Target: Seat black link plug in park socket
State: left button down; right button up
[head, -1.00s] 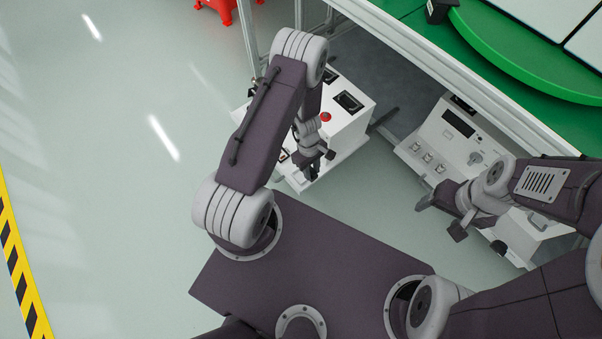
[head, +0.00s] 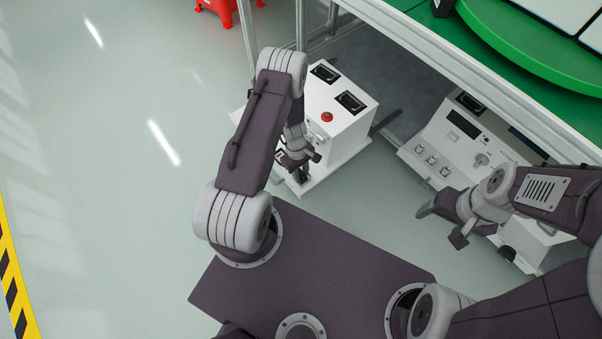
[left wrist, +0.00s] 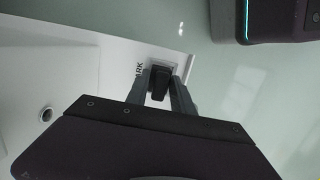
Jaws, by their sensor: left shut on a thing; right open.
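My left gripper (head: 301,175) is shut on the black link plug (left wrist: 158,83), which shows between its fingers in the left wrist view. The plug is over a small grey-framed socket beside the printed letters "ARK", the park socket (left wrist: 178,71), on the ledge of a white cabinet (head: 338,115). The plug and fingers hide most of the socket, so I cannot tell whether the plug is in it or just above it. My right gripper (head: 440,226) is open and empty, in front of the second white cabinet.
The second white cabinet (head: 455,150) with dials stands under the bench frame at the right. A red emergency button (head: 327,117) sits on the first cabinet's top. A green turntable (head: 530,50) is on the bench. The floor at left is clear.

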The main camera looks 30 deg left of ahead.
pick_arm(q)
jog(key=c, duration=1.1)
grip_release()
notch_tip(320, 180, up, 26)
jog(key=d+m+p, duration=0.2)
jog(key=m+p, duration=0.4)
jog(key=p, duration=0.2)
jog(key=s+d+r+m+t+y, duration=0.1)
jog(key=s+d+r+m, duration=0.2)
jog(key=s+r+m, duration=0.4)
notch_tip(320, 180, up, 4)
jog(key=shift+s+f+t, duration=0.15)
jog(key=shift+s+t, duration=0.25)
jog(key=shift+s, duration=0.4)
